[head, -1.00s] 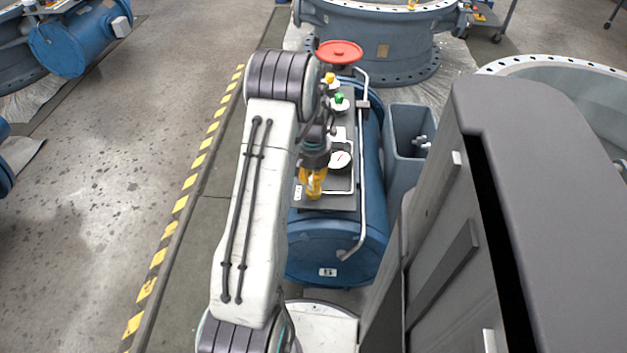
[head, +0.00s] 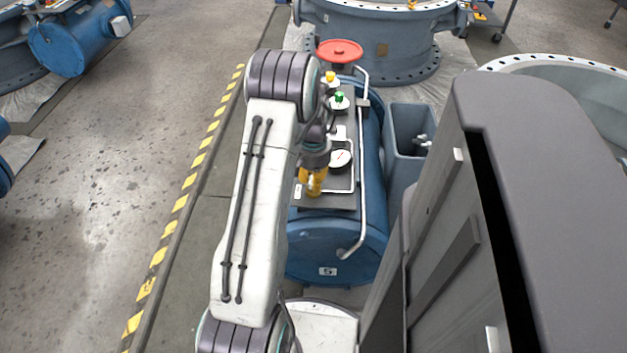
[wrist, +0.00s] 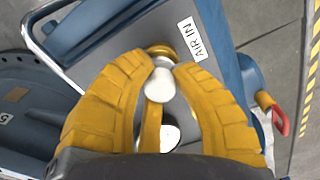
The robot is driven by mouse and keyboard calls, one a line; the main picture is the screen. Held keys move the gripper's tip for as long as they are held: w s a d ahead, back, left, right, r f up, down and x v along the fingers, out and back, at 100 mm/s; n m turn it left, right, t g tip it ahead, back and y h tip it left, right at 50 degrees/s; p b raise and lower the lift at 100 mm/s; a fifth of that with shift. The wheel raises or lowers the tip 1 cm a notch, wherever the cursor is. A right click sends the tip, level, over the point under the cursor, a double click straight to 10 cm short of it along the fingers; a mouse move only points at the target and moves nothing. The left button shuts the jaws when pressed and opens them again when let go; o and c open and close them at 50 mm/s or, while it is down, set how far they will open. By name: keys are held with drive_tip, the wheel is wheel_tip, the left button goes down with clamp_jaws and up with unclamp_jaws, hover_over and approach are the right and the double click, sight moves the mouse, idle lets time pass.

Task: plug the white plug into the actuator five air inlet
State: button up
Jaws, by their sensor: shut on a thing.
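Actuator five is the blue cylinder (head: 325,243) with a "5" plate (head: 328,271) on its end; a "5" plate also shows in the wrist view (wrist: 6,118). My gripper (head: 312,188) is over the near left part of its grey top panel. In the wrist view my yellow fingers (wrist: 162,78) are shut around the white plug (wrist: 158,86), whose narrow end points at the brass air inlet (wrist: 160,50). The "AIR IN" label (wrist: 193,40) is beside the inlet. The plug end overlaps the brass ring's near edge; I cannot tell how deep it sits.
A grey bin (head: 406,175) holding white fittings stands right. The floor left is open.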

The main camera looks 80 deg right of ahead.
drive_tip(key=shift+f, duration=0.1)
drive_tip(key=o, duration=1.5)
drive_tip(key=shift+c, duration=0.2)
drive_tip(key=shift+r, duration=0.2)
drive_tip(key=shift+r+p, duration=2.75)
drive_tip(key=shift+r, duration=0.85)
drive_tip(key=shift+w, duration=0.1)
